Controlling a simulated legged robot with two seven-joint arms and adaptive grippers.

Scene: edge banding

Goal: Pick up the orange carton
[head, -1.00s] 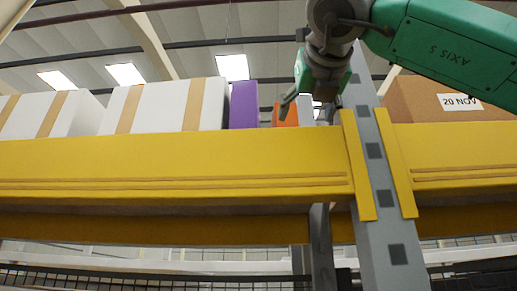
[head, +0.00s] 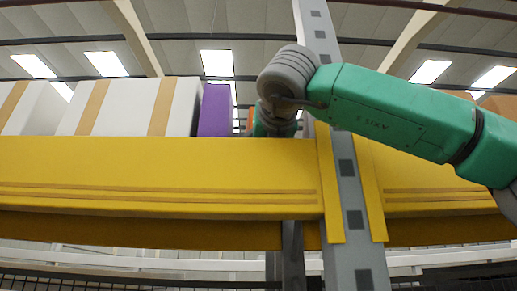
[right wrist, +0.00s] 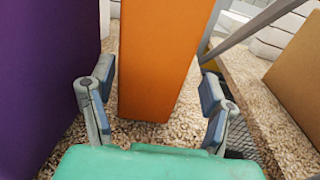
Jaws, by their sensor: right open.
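The orange carton (right wrist: 160,60) stands upright on the speckled shelf in the right wrist view, straight ahead and between the fingers' directions. In the head view only a thin orange sliver (head: 250,118) shows beside my right wrist. My right gripper (right wrist: 155,97) is open, with one finger on each side of the carton's lower front. I cannot tell whether the fingertips touch it. In the head view the right gripper's fingers are hidden behind the yellow beam and my wrist. My left gripper is in neither view.
A purple box (head: 215,110) stands left of the orange carton; it fills the left of the wrist view (right wrist: 45,70). White boxes with tan tape (head: 130,107) stand farther left. A yellow beam (head: 150,175) and grey upright (head: 347,190) front the shelf. A brown box (right wrist: 295,75) is at right.

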